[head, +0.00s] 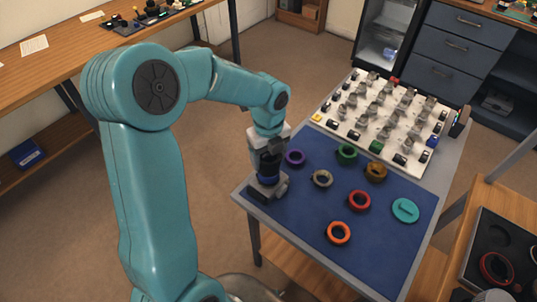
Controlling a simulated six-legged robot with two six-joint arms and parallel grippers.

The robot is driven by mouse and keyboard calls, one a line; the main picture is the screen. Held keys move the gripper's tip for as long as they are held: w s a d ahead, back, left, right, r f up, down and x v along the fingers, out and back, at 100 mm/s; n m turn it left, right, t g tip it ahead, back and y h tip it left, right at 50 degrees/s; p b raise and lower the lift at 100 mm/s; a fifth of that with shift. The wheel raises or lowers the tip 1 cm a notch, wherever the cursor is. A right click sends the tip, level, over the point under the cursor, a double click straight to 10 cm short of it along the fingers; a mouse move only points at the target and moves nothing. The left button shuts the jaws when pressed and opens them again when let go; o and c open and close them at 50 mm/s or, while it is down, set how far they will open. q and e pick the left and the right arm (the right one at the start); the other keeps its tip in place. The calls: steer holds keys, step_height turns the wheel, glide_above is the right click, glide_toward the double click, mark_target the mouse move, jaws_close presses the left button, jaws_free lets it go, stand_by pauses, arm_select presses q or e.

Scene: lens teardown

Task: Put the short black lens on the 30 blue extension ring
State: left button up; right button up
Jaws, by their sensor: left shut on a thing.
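My left gripper (268,146) reaches down over the left corner of the blue mat, shut on a dark piece that looks like the short black lens (267,166). Its fingers and the lens are small and partly merge, so the grip is hard to see in detail. A dark blue ring (267,180), apparently the 30 blue extension ring, shows directly below the lens, in a grey holder (281,188). I cannot tell whether lens and ring touch. My right gripper is not in view.
On the blue mat (300,215) lie purple (295,157), grey (322,178), green (347,153), brown (376,171), red (359,200) and orange (339,232) rings and a teal disc (405,210). A white board (345,130) with several small parts stands behind.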

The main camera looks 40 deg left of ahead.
mark_target(268, 155)
arm_select(q)
steer(key=shift+s+r, duration=0.1)
steer(key=o, duration=1.2)
steer(key=shift+f, duration=0.2)
steer(key=shift+r, duration=0.1)
step_height(268, 155, up, 12)
steer(key=shift+r+p, duration=0.15)
steer(key=shift+p, duration=0.15)
steer(key=shift+s, duration=0.1)
